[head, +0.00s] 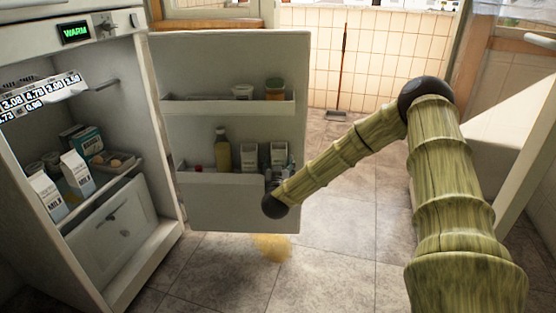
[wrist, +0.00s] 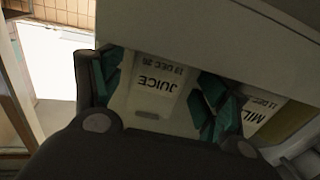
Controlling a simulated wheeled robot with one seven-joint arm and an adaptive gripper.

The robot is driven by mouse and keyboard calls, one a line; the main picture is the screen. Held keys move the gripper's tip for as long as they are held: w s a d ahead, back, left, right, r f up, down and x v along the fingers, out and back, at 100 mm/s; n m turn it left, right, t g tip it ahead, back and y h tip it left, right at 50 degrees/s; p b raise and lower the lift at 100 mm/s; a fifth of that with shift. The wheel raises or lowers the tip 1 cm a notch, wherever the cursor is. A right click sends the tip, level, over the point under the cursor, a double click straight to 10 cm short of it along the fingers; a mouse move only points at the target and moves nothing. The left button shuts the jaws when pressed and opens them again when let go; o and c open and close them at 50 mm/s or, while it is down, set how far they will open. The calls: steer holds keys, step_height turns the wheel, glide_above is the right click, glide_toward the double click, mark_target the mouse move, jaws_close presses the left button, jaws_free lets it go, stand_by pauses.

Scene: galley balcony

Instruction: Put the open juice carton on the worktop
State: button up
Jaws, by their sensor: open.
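The white juice carton (wrist: 155,85), marked JUICE, shows upside down in the wrist view. My gripper (wrist: 150,98) is open, with one teal-padded finger on each side of this carton; whether they touch it I cannot tell. In the head view two pale cartons stand in the lower shelf of the open fridge door (head: 235,75). The right one (head: 279,154), just above my gripper (head: 274,180), appears to be the juice carton. Its lower part and cap are not clear. The worktop cannot be identified for certain.
A milk carton (wrist: 262,112) stands close beside the juice. A yellow-green bottle (head: 222,150) is left in the same shelf. Jars stand in the door's upper shelf (head: 225,106). More milk cartons (head: 77,174) are inside the fridge. A yellow spill (head: 271,248) lies on the tiled floor.

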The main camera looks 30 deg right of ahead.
steer(key=p+v, duration=0.2)
steer(key=v, duration=0.6)
steer(key=s+a+f+n+g+y, duration=0.3)
steer(key=s+a+f+y, duration=0.3)
steer(key=a+f, duration=0.45)
steer(key=s+a+f+n+g+y, duration=0.2)
steer(key=s+a+f+y, duration=0.2)
steer(key=s+a+f, duration=0.6)
steer(key=s+a+f+n+g, duration=0.1)
steer(key=s+f+g, duration=0.2)
steer(key=s, duration=0.7)
steer(key=s+a+f+g, duration=0.1)
steer(key=s+f+g, duration=0.25)
steer(key=s, duration=0.55)
steer(key=s+a+f+n+g, duration=0.1)
steer(key=s+f+g, duration=0.15)
steer(key=s, duration=0.75)
step_height(320, 180, up, 32)
steer(key=p, duration=3.2)
steer(key=shift+g, duration=0.4)
steer(key=shift+d+f, duration=0.1)
